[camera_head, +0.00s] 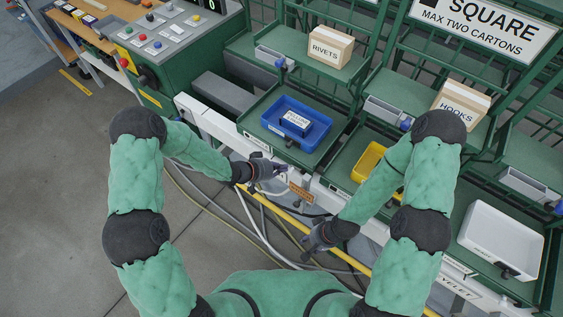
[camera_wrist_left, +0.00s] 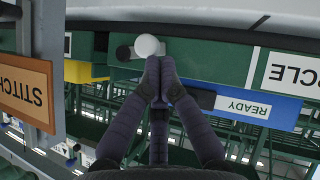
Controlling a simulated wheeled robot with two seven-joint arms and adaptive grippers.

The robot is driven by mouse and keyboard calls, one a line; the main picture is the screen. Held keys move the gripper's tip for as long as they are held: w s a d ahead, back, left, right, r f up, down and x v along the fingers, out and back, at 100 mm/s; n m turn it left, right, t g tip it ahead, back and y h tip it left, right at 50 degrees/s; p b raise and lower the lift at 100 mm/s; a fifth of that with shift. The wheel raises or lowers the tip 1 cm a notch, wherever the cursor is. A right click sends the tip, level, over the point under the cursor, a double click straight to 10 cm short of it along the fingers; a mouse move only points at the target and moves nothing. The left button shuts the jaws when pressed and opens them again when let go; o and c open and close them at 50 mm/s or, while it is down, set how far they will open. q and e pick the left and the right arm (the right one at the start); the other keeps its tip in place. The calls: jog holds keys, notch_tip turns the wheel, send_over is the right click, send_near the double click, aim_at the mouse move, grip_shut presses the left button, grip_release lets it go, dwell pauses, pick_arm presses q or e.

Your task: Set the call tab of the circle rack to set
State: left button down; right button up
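In the left wrist view, a pale round knob (camera_wrist_left: 148,45) sits on a green rail, beside my left gripper's fingertips (camera_wrist_left: 160,64). The fingers are together with nothing visible between them; I cannot tell whether they touch the knob. A READY label (camera_wrist_left: 243,107) lies on a blue surface right of the fingers. Part of a CIRCLE label (camera_wrist_left: 290,75) shows farther right. In the head view, my left gripper (camera_head: 285,169) is at the rack's front rail, below the blue tray (camera_head: 272,118). My right gripper (camera_head: 307,257) is lower, apart from the rack; its fingers are unclear.
An orange sign hangs near my left gripper (camera_head: 301,191), also in the wrist view (camera_wrist_left: 25,92). A yellow tray (camera_head: 367,162) and a white tray (camera_head: 502,242) stand to the right. Cartons (camera_head: 330,47) sit on the racks. Cables and a yellow floor bar run below.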

pick_arm(q)
jog(key=shift+a+f+n+h+p, duration=0.15)
jog(key=shift+f+n+h+p, duration=0.15)
jog(key=shift+h+p, duration=0.25)
jog(key=f+n+h, duration=0.1)
jog(key=f+n+g+h+b, duration=0.1)
jog(key=f, duration=0.1)
jog(key=shift+d+f+h, duration=0.2)
jog(key=shift+f+h, duration=0.05)
jog(key=shift+h, duration=0.1)
pick_arm(e)
jog(key=shift+r, duration=0.35)
pick_arm(q)
jog(key=shift+r, duration=0.1)
jog(key=shift+r+p, duration=0.4)
jog(key=shift+r, duration=0.3)
pick_arm(e)
jog(key=shift+r, duration=0.55)
pick_arm(q)
jog(key=shift+r, duration=0.15)
pick_arm(e)
jog(key=shift+a, duration=0.1)
